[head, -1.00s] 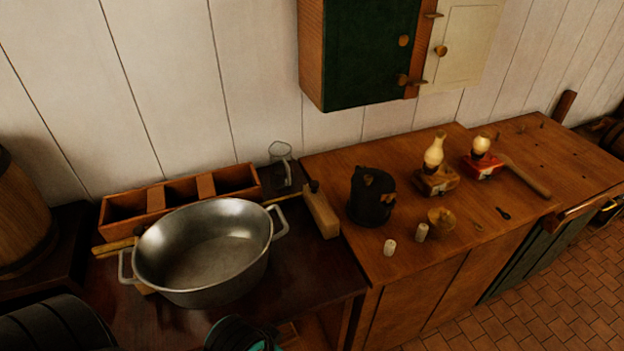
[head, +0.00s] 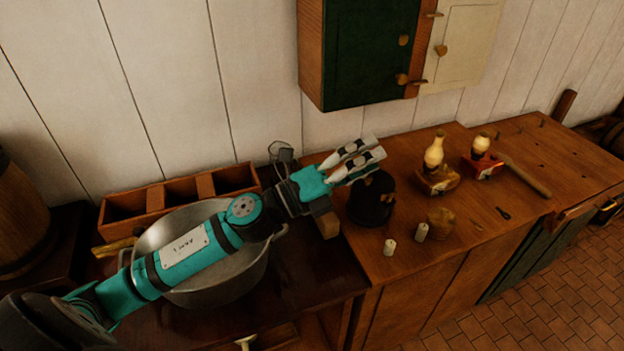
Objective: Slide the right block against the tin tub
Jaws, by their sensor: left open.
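The tin tub (head: 232,284) is a grey oval metal pan with side handles on the dark counter at the left; my left arm crosses over it and hides much of its inside. I cannot tell whether block and tub touch. My right gripper is not in view.
A compartmented wooden box (head: 128,207) stands behind the tub. A dark pot (head: 370,212) is close to the gripper on the brown cabinet top. Two small pale cylinders, one here (head: 390,247), stand at its front edge. Lamps (head: 434,152) stand farther right.

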